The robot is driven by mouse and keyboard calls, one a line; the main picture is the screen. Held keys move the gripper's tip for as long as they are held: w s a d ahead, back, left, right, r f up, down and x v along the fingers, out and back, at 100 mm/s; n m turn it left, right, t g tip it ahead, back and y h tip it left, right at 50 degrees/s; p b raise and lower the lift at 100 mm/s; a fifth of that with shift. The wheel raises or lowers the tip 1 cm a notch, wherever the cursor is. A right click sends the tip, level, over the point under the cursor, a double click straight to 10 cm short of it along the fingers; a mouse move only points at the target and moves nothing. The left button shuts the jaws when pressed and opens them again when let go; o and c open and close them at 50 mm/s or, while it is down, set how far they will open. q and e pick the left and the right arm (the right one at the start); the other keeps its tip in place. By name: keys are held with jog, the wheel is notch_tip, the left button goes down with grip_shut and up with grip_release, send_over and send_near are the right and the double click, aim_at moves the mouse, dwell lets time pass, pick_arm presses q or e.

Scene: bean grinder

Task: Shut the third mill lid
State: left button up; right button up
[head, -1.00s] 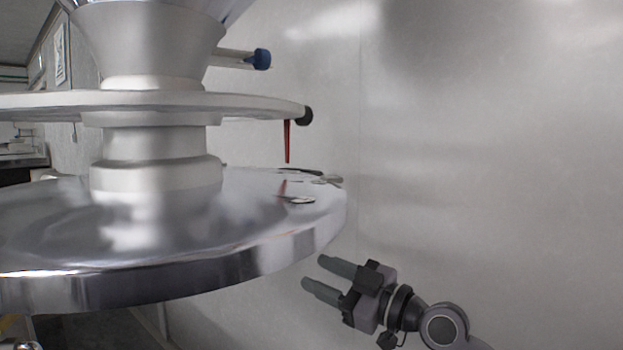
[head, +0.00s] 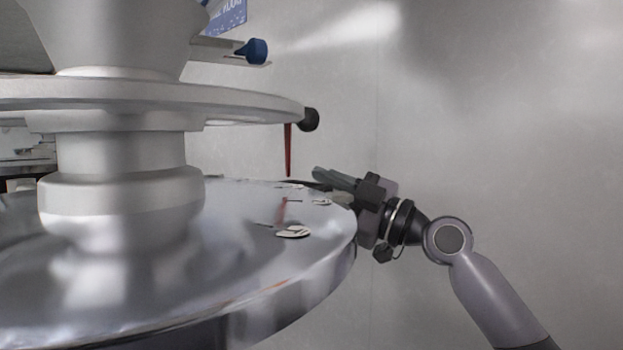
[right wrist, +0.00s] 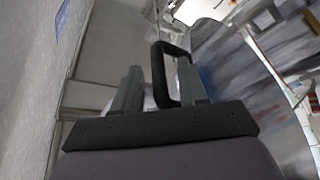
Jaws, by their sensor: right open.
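A large metal mill stands at the left of the head view, with a pale upper disc (head: 230,98) over a wide, shiny lower disc (head: 300,265). I cannot tell which part is the third mill lid. A black loop handle (right wrist: 158,72) shows in the right wrist view, in line with the space between my fingers. The fingers partly overlap it, and I cannot tell whether they touch it. My right gripper (head: 322,182) is open at the right edge of the lower disc, level with its top. It also shows in the right wrist view (right wrist: 160,85). My left gripper is not in view.
A red rod (head: 288,150) hangs below the upper disc, near a black knob (head: 309,119). A blue knob (head: 256,51) sits higher up. A small pale plate (head: 293,232) lies on the lower disc. Free room lies to the right, before a grey wall (head: 520,130).

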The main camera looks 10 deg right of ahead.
jog(key=shift+x, duration=0.9)
grip_shut()
